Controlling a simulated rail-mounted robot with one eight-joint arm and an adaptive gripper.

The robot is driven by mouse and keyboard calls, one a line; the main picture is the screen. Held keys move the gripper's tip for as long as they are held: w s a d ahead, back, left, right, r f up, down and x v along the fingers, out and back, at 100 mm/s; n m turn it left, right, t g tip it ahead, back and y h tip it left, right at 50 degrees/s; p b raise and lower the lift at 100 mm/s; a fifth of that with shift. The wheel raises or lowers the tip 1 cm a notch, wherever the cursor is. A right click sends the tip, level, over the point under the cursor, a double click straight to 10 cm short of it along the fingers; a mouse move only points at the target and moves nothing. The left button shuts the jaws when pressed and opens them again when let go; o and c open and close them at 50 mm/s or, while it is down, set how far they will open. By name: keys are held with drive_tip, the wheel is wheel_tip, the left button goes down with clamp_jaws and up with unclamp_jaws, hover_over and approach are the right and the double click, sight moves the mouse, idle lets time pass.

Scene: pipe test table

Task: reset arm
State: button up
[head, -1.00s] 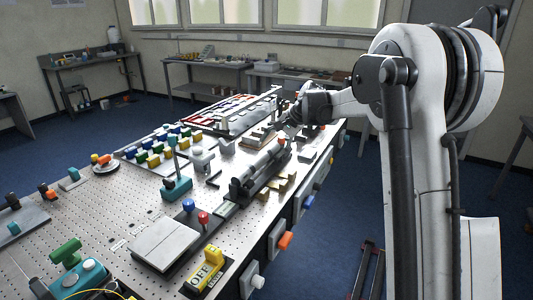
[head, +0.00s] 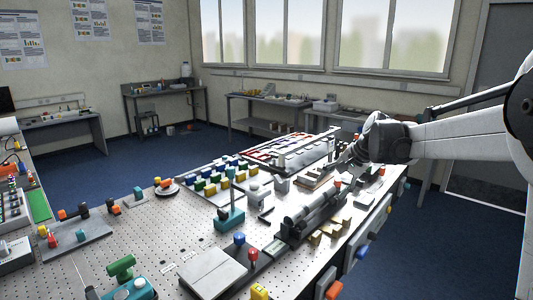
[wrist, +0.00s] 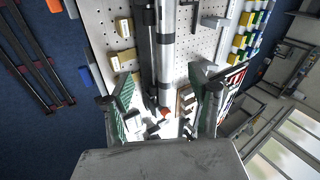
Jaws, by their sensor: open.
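My arm comes in from the right in the head view, and my gripper (head: 349,160) is over the far right part of the pipe test table (head: 150,235). In the wrist view my gripper (wrist: 163,92) shows its two fingers spread wide apart, with nothing held between them. The grey pipe assembly (head: 312,210) lies on the table nearer the camera than my gripper. In the wrist view the pipe (wrist: 166,50) runs down the middle, between and beyond the fingers. Whether anything touches the fingers cannot be told.
Colored blocks (head: 222,176) stand in rows left of the pipe. A teal stand (head: 230,215), a grey plate (head: 212,272) and brass-colored blocks (head: 328,232) are on the table. Blue floor (head: 440,250) is open at the right. Benches (head: 265,112) line the back wall.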

drive_tip(key=s+a+n+t+h, duration=0.1)
drive_tip(key=s+a+n+h, duration=0.15)
drive_tip(key=s, duration=1.25)
drive_tip(key=s+a+n+h, duration=0.1)
drive_tip(key=s+n, duration=0.2)
drive_tip(key=s, duration=1.1)
drive_tip(key=s+f+n+t, duration=0.1)
drive_tip(key=s+f, duration=0.3)
drive_tip(key=s, duration=0.5)
drive_tip(key=shift+s+d+f+n+b, duration=0.2)
drive_tip(key=shift+s+f+n+b, duration=0.1)
drive_tip(key=shift+f+n+b, duration=0.05)
drive_tip(key=shift+h, duration=0.25)
